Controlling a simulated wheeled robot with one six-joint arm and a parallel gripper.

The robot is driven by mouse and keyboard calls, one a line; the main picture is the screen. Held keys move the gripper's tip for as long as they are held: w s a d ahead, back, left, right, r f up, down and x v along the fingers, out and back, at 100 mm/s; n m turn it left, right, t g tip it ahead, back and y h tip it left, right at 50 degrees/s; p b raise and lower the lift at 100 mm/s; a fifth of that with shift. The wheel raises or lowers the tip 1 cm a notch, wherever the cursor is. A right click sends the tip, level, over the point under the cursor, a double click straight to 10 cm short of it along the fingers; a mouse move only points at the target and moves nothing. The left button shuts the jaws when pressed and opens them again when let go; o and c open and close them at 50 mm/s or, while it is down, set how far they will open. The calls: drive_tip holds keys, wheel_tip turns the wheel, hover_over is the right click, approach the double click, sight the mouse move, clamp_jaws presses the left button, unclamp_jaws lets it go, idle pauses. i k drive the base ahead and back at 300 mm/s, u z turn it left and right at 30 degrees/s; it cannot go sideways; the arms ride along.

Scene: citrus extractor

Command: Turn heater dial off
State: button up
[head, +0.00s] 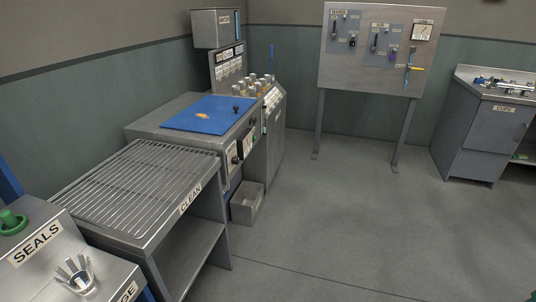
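The grey extractor cabinet (160,130) stands at the back wall with a blue lid (190,116) on top. A dark round dial (234,160) sits on a pale plate on its right-hand front face. Another dark knob (252,122) shows further back along that face. A black knob (236,108) stands at the blue lid's right edge. The labels by them are too small to read, so I cannot tell which is the heater dial or how any is set. My gripper is not in view.
A wire rack labelled CLEAN (125,185) stands in front of the cabinet, and a SEALS bench (40,270) is nearer. A grey bin (246,203) sits on the floor below the dials. The floor at centre and right is clear.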

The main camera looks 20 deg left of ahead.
sight(236, 160)
drive_tip(key=u, duration=0.4)
drive_tip(key=i, duration=0.9)
drive_tip(key=u, duration=0.85)
